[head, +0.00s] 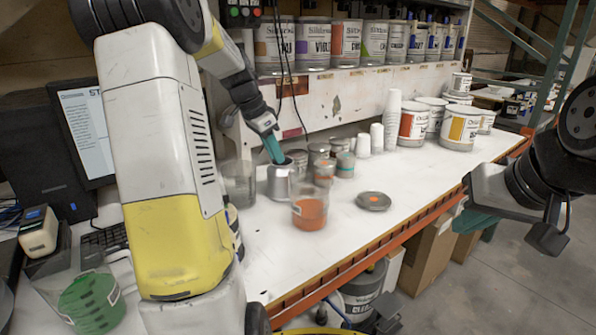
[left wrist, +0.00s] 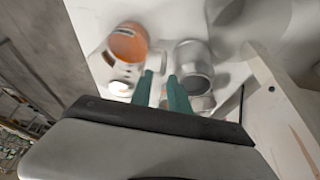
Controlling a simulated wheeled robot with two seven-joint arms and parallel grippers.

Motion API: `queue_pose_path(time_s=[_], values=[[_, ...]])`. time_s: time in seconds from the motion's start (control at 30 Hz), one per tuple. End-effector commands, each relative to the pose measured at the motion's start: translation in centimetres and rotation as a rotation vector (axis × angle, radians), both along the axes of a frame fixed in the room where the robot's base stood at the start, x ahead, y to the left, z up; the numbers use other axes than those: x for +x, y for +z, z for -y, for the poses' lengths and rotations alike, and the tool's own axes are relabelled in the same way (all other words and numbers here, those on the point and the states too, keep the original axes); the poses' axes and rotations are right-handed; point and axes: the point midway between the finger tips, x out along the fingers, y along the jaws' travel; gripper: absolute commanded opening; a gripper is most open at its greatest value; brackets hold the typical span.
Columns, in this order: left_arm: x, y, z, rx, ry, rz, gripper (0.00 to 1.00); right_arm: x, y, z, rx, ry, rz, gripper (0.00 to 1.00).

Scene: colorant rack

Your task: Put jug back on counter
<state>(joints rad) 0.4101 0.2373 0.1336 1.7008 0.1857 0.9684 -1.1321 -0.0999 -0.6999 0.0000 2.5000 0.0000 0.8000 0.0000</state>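A clear jug with orange contents (head: 311,212) stands upright on the white counter (head: 350,245); it also shows in the left wrist view (left wrist: 128,42). A grey metal pot (head: 280,184) stands just behind and left of it, and it shows in the left wrist view (left wrist: 193,62). My left gripper (head: 274,152) reaches down at the metal pot's rim. In the left wrist view its teal fingers (left wrist: 160,82) are apart, with bare counter visible between them; whether one touches the pot is unclear. My right gripper (head: 468,222) hangs off the counter's right side, its finger gap unclear.
A clear jug with green contents (head: 92,303) stands at the lower left. An empty clear container (head: 239,184), several small tins (head: 345,164) and a dark round lid (head: 374,201) surround the work spot. White cups and paint cans line the back. The front right counter is clear.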

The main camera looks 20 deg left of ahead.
Motion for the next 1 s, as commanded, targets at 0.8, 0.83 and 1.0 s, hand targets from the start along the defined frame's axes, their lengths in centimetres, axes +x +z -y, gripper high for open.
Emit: queue_pose_path(time_s=[0.8, 0.83, 1.0], values=[[-26.5, 4.5, 13.1, -0.208, 0.640, 0.089, 0.22, 0.0, 0.0, 0.0, 0.000, 0.000, 0.000, 0.00], [-26.7, 4.5, 13.1, -0.211, 0.644, 0.089, 0.22, 0.0, 0.0, 0.0, 0.000, 0.000, 0.000, 0.00], [-26.7, 4.4, 13.1, -0.214, 0.649, 0.088, 0.22, 0.0, 0.0, 0.0, 0.000, 0.000, 0.000, 0.00]])
